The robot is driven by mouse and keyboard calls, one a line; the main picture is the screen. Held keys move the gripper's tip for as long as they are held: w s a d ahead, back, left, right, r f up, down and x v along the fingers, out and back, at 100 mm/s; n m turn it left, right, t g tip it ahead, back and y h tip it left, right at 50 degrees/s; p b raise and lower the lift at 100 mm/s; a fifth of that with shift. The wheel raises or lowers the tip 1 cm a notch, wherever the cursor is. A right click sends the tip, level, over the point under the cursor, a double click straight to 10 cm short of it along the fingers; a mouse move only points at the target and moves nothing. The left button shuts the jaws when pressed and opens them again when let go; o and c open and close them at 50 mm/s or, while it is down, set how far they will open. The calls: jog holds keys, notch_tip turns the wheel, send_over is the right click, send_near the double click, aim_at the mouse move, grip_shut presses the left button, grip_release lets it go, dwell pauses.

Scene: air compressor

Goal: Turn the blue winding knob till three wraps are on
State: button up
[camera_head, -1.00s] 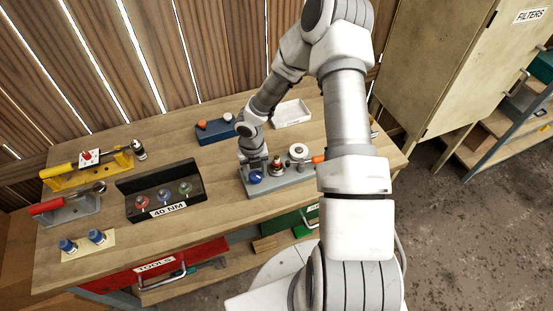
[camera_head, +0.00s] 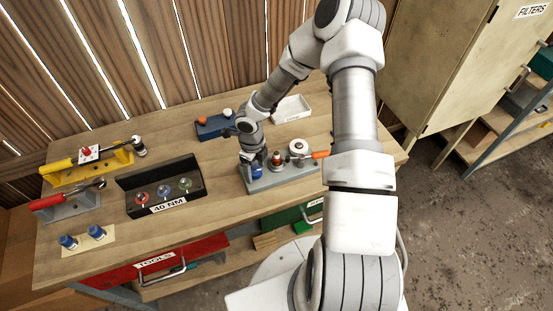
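The blue winding knob (camera_head: 257,172) stands at the left end of a grey fixture (camera_head: 283,180) on the workbench. My gripper (camera_head: 254,160) points down right over the knob, at or touching its top. The fingers are small and partly merge with the knob, so whether they are closed on it is unclear. Beside the knob on the fixture are a red-and-metal post (camera_head: 276,160) and a white spool (camera_head: 298,148). An orange-handled part (camera_head: 320,155) sticks out at the right, partly behind my arm. Wraps cannot be made out at this size.
A dark tray labelled 40 NM (camera_head: 165,208) stands to the left. A blue block with coloured knobs (camera_head: 214,128) and a white tray (camera_head: 291,110) lie behind. Yellow (camera_head: 70,175) and grey (camera_head: 65,208) tool stands are at far left. The bench front between is clear.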

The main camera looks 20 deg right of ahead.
jog(key=shift+r, duration=3.05)
notch_tip(320, 180, up, 17)
jog(key=shift+r, duration=0.2)
